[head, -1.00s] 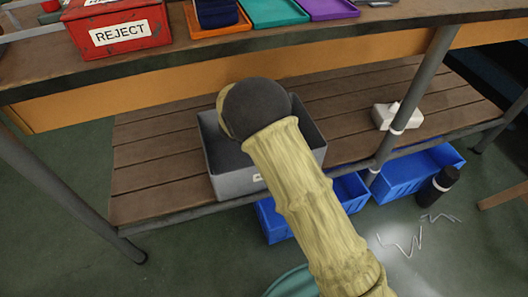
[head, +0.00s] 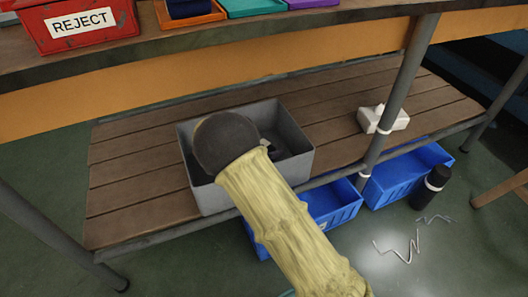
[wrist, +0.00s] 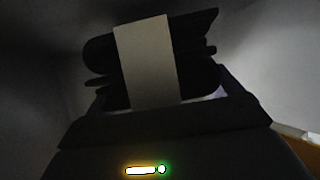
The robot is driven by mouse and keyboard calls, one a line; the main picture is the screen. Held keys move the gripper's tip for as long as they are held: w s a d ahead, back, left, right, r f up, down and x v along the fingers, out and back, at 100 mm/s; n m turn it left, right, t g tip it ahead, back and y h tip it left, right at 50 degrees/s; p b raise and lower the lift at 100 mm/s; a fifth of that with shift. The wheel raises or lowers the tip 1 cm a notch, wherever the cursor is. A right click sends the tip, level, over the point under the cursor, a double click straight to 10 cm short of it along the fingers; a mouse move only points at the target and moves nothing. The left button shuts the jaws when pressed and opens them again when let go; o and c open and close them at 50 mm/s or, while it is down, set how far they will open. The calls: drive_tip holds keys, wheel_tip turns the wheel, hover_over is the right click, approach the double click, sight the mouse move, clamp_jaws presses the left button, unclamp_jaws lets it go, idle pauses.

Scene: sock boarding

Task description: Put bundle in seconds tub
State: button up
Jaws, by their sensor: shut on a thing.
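A grey open tub (head: 298,162) stands on the wooden lower shelf under the bench. My arm reaches down to it, and my dark wrist (head: 226,145) is over its left part, hiding much of the inside. In the wrist view my gripper (wrist: 165,122) is shut on a dark folded bundle (wrist: 98,58) with a pale band (wrist: 147,60) around it. Pale grey surfaces, apparently the tub's walls, lie on both sides of the bundle. The fingertips are hidden in the head view. I cannot tell whether the bundle touches the tub floor.
The bench edge with a red REJECT box (head: 82,24) and coloured trays (head: 250,6) is above. A grey leg (head: 402,90) stands right of the tub, by a white object (head: 384,119). Blue bins (head: 408,172) and a black bottle (head: 430,188) are below. Shelf boards left are clear.

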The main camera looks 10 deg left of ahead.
wheel_tip(320, 180, down, 2)
drive_tip(key=shift+f+b, duration=0.1)
drive_tip(key=shift+b, duration=0.35)
drive_tip(key=o, duration=1.1)
drive_tip(key=shift+c, duration=0.2)
